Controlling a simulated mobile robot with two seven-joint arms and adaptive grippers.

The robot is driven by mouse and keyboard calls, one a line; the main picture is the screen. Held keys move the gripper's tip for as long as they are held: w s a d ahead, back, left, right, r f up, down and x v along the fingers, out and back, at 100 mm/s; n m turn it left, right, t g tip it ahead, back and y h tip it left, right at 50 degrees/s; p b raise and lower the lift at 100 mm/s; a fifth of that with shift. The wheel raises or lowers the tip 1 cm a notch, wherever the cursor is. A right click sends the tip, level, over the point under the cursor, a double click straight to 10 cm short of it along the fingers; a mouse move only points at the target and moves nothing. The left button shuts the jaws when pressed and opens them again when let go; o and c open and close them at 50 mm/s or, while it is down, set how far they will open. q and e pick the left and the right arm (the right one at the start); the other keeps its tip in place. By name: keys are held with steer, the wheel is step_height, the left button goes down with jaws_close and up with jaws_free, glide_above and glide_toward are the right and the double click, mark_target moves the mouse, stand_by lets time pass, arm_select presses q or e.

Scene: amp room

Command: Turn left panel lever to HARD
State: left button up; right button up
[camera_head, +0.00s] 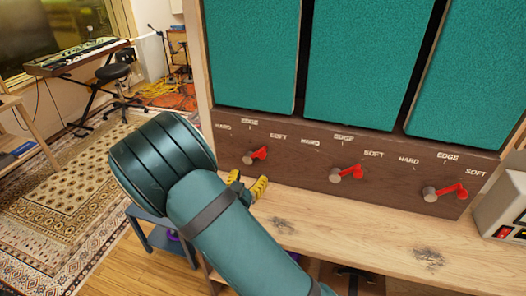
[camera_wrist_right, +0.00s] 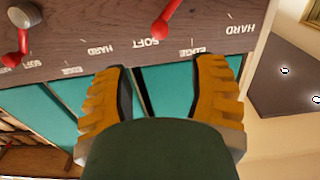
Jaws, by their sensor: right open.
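The left panel lever (camera_head: 256,154) is a red handle on a light round pivot, on a dark wooden strip under the left teal panel. Its handle leans right, toward the SOFT label. HARD is left of it and EDGE above. My right gripper (camera_head: 246,184), with yellow ridged fingers, is just below this lever, apart from it, and partly hidden by my arm. In the right wrist view, upside down, the open fingers (camera_wrist_right: 165,66) are apart and empty, and the red lever end (camera_wrist_right: 162,24) shows beyond them. My left gripper is not in view.
The middle lever (camera_head: 346,174) and right lever (camera_head: 444,192) sit along the same strip. A pale wooden ledge (camera_head: 330,222) runs below them. A grey box with a red switch (camera_head: 504,233) stands at the right. A keyboard and black stool (camera_head: 114,74) are at the far left.

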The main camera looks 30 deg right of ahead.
mark_target(261, 156)
steer(key=b+x, duration=0.1)
steer(key=x, duration=1.1)
steer(key=shift+w+f, duration=0.1)
steer(key=shift+w, duration=0.05)
jaws_close()
